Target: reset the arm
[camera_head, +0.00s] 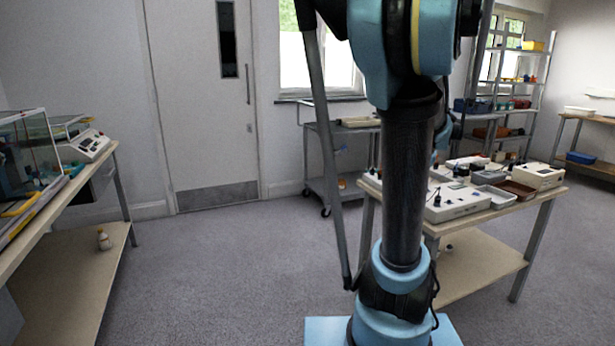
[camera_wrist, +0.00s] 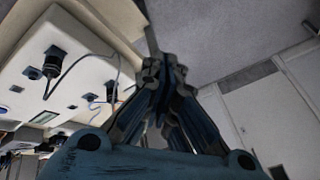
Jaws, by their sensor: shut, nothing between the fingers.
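My gripper (camera_wrist: 163,68) shows in the wrist view with its fingers together and nothing held between them. It is apart from the bench; a white instrument box (camera_wrist: 85,65) with black knobs and a thin cable lies to its left in that view. In the head view my arm stands in the middle, in front of the right-hand bench (camera_head: 545,190). My gripper cannot be made out in the head view.
The right-hand bench carries a white instrument box (camera_head: 458,203), grey trays (camera_head: 492,178) and a cream device (camera_head: 537,176). A left bench (camera_head: 75,185) holds a clear-walled case and a white device (camera_head: 84,146). A grey cart (camera_head: 335,165) stands behind. The floor (camera_head: 220,265) between the benches is clear.

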